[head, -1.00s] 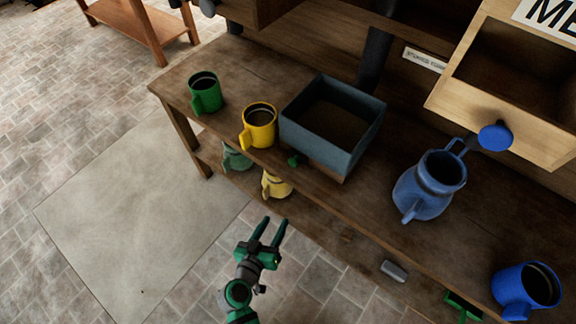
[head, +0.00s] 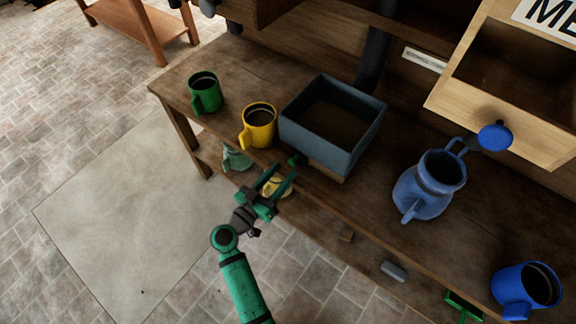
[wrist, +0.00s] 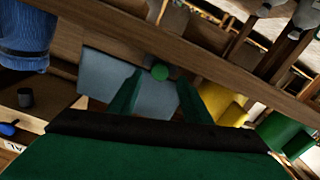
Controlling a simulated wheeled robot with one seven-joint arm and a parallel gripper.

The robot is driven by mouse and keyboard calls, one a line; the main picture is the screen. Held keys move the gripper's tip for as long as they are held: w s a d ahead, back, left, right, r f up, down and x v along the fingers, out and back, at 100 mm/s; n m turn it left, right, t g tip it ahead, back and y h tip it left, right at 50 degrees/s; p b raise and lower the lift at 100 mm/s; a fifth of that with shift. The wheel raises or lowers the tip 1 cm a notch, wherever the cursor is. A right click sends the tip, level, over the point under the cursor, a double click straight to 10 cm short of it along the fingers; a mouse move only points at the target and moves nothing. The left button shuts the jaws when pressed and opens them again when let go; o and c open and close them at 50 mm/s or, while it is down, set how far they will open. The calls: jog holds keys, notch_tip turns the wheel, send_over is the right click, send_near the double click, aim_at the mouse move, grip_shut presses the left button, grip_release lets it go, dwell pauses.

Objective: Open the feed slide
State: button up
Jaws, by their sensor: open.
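The blue-grey open-topped box (head: 357,141) stands on the wooden bench. A small green knob (head: 294,161) sticks out low at its front, by a wooden strip under the box; I take it for the slide's knob. My gripper (head: 284,174) is open and empty, in front of the bench edge, fingers pointing at the knob. In the wrist view the knob (wrist: 160,72) sits between the two open fingertips, with the grey box (wrist: 105,72) behind. I cannot tell the exact gap. The slide itself is mostly hidden.
A yellow mug (head: 259,127) and a green mug (head: 205,93) stand left of the box. A blue jug (head: 428,187) and blue mug (head: 527,291) are to the right. A wooden unit with a blue knob (head: 495,136) overhangs there.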

aim_at(291, 164)
jog(key=shift+x, duration=1.85)
jog(key=shift+c, duration=0.5)
grip_shut()
jog(key=shift+s+d, duration=1)
jog(key=shift+d, duration=0.3)
jog(key=shift+s+d, duration=1)
jog(key=shift+d, duration=0.3)
jog(key=shift+o, duration=0.5)
grip_release()
